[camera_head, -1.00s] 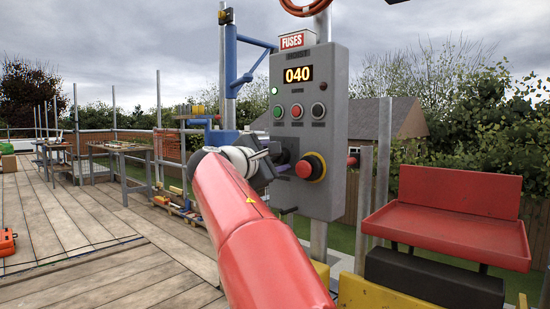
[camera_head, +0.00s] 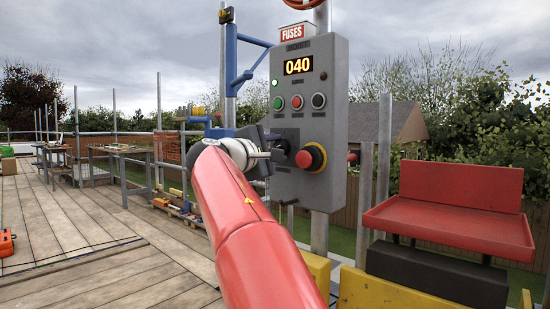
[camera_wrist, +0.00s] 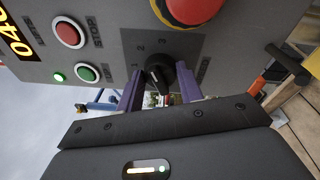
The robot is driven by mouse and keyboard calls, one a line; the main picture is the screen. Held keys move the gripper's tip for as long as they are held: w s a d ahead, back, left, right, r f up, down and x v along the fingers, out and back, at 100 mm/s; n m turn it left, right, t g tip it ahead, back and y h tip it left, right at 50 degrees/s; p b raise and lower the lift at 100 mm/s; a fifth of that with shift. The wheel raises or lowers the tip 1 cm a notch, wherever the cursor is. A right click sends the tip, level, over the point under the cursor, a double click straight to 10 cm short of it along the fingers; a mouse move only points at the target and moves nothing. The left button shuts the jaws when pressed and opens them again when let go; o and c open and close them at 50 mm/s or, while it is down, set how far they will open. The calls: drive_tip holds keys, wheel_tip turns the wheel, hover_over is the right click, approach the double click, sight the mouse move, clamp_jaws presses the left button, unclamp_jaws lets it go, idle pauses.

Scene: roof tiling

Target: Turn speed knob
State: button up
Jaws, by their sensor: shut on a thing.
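The speed knob (camera_wrist: 158,76) is a black rotary knob with a pale pointer mark on a dark plate with small numbers, on the grey control box (camera_head: 333,120). In the wrist view my gripper (camera_wrist: 160,71) has its two purple fingers on either side of the knob, shut on it. In the head view my gripper (camera_head: 271,150) is at the box's left side, and the arm and gripper largely hide the knob. The display (camera_head: 298,65) on the box reads 040 in orange.
A red emergency button on a yellow base (camera_head: 312,158) sits just right of the knob. Green (camera_head: 278,103), red (camera_head: 297,102) and black (camera_head: 318,100) buttons are above. The wooden deck at left is mostly clear.

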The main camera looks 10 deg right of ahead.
drive_tip(key=m+h+b, duration=0.1)
drive_tip(key=m+b, duration=0.1)
drive_tip(key=m, duration=0.3)
drive_tip(key=shift+f+b, duration=0.2)
drive_tip(key=shift+b, duration=0.15)
idle(0.3)
drive_tip(key=o, duration=1)
drive_tip(key=b+v, duration=0.2)
drive_tip(key=v, duration=0.5)
drive_tip(key=shift+s+a, duration=0.2)
drive_tip(key=shift+a, duration=0.15)
